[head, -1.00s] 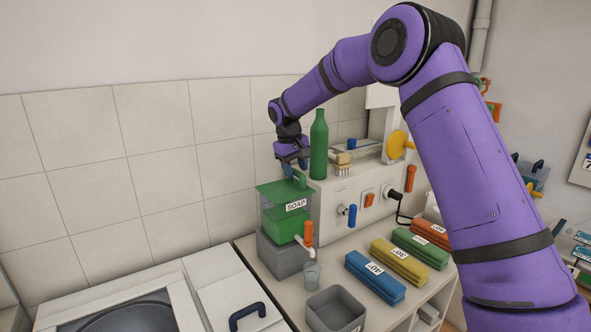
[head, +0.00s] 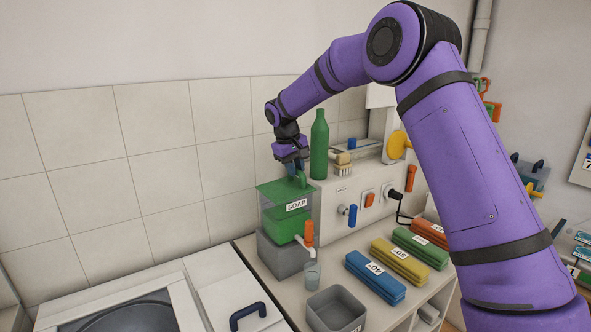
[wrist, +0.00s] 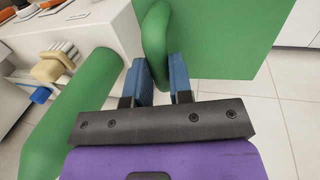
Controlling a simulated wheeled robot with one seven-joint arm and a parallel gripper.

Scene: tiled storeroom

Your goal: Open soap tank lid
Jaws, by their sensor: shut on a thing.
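The soap tank (head: 282,226) is a clear box with green liquid and a SOAP label, standing on a grey block at the back of the counter. Its green lid (head: 272,190) lies flat on top; any gap beneath it is too small to tell. The lid also fills the upper right of the wrist view (wrist: 225,40). My gripper (head: 298,170) is above the lid, pointing down. In the wrist view, its blue fingers (wrist: 161,80) stand on either side of the lid's green loop handle (wrist: 154,42) and are shut on it.
A tall green bottle (head: 319,145) stands close to the right of my gripper. A brush (head: 343,166) lies on the white box beyond it. A glass (head: 312,274) sits under the orange-handled tap (head: 308,233). Folded cloths (head: 375,277) and a grey bin (head: 335,310) are in front.

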